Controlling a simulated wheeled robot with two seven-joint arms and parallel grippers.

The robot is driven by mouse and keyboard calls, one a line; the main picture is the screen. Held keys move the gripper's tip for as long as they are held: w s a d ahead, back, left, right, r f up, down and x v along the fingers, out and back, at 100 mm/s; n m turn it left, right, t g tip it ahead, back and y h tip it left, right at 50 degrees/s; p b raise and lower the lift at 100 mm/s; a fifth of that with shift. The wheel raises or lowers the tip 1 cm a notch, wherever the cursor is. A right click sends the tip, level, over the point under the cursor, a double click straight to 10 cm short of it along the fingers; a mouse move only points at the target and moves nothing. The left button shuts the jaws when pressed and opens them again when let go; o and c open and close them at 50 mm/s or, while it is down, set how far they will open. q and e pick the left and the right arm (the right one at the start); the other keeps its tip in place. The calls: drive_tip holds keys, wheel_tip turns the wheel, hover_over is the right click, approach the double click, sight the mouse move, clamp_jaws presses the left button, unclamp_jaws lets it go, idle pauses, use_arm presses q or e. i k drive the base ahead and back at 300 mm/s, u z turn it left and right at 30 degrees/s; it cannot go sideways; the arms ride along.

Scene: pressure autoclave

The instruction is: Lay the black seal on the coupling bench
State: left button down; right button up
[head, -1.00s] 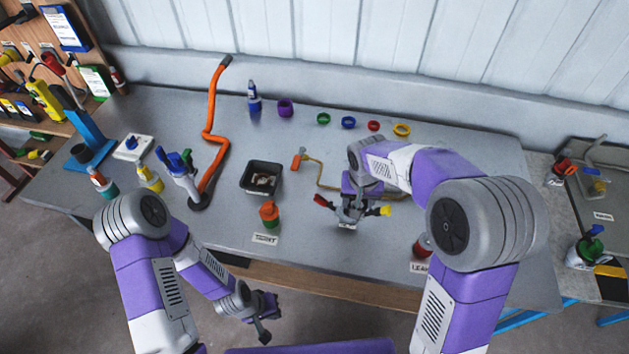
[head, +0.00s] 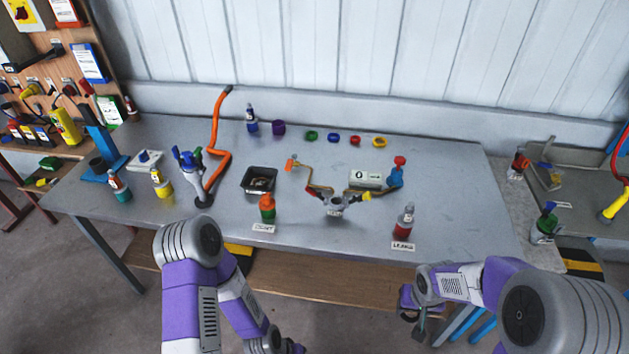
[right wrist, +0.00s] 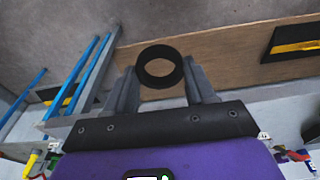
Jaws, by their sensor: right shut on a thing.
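The black seal (right wrist: 141,66) is a thick dark ring. In the right wrist view it sits between the fingertips of my right gripper (right wrist: 160,72), which is shut on it. In the head view my right gripper (head: 418,318) hangs low at the lower right, in front of the large grey bench (head: 440,165) and off its top. I cannot make the seal out there. My left gripper (head: 290,347) is at the bottom edge, mostly cut off, and its jaws are unclear. No label shows which bench is the coupling bench.
The large bench carries a three-way fitting (head: 335,205), a red bottle (head: 403,222), an orange-capped bottle (head: 267,208), a black tray (head: 244,181) and several coloured rings along the back. A side bench (head: 583,206) stands at the right. The large bench's right part is clear.

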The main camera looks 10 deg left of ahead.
sight(455, 231)
drive_tip(key=z, duration=0.75)
drive_tip(key=k, duration=1)
drive_tip(key=z, duration=1.05)
drive_tip(key=i, duration=1.4)
drive_tip(key=u, duration=0.75)
drive_tip(key=i, duration=0.95)
drive_tip(key=u, duration=1.5)
drive_tip(key=i, duration=0.25)
drive_tip(key=u, duration=0.1)
